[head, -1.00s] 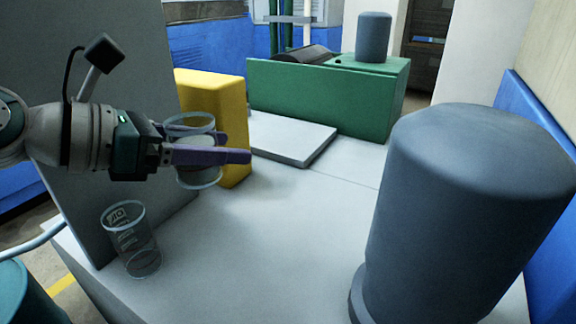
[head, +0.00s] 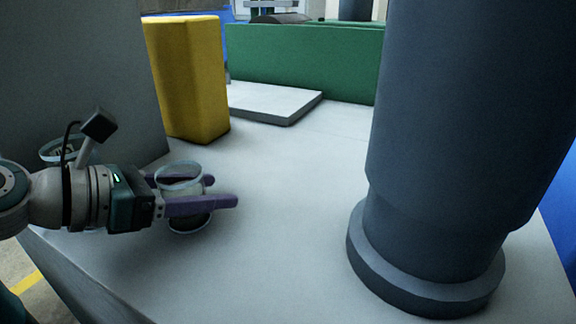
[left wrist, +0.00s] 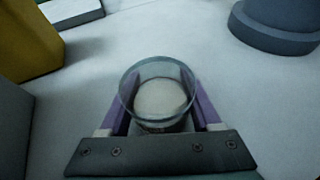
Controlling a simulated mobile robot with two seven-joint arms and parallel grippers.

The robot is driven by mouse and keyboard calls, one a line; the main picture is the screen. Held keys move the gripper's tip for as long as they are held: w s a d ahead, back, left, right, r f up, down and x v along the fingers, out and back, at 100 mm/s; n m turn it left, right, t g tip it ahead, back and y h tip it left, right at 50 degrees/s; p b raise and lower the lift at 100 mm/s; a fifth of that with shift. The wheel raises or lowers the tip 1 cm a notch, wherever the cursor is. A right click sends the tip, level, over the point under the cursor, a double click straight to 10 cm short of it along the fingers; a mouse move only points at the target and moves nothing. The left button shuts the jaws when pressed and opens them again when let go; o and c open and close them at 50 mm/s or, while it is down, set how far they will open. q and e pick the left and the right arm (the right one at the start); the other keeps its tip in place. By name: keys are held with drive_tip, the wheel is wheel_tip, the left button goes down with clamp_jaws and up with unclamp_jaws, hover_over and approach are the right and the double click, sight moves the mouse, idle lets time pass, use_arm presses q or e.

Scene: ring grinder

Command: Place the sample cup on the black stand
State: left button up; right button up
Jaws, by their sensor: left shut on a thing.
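The sample cup (head: 181,172) is a clear cup with pale contents, held between the purple fingers of my left gripper (head: 205,194). It is roughly upright, low over the white table top. In the left wrist view the cup (left wrist: 158,90) shows from above, between the fingers (left wrist: 160,112). A dark round shape (head: 190,223) shows just under the cup in the head view. It may be the black stand or the cup's shaded base; I cannot tell, nor whether anything touches. My right gripper is out of view.
A large grey-blue cylinder (head: 455,130) stands on the right. A yellow block (head: 188,80), pale slab (head: 270,101) and green block (head: 305,60) are behind. A second clear cup (head: 60,147) is mostly hidden behind my left wrist. The middle of the white table (head: 290,210) is clear.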

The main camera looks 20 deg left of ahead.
use_arm(q)
drive_tip(key=shift+r, duration=0.15)
drive_tip(key=o, duration=1.4)
drive_tip(key=shift+o, duration=0.2)
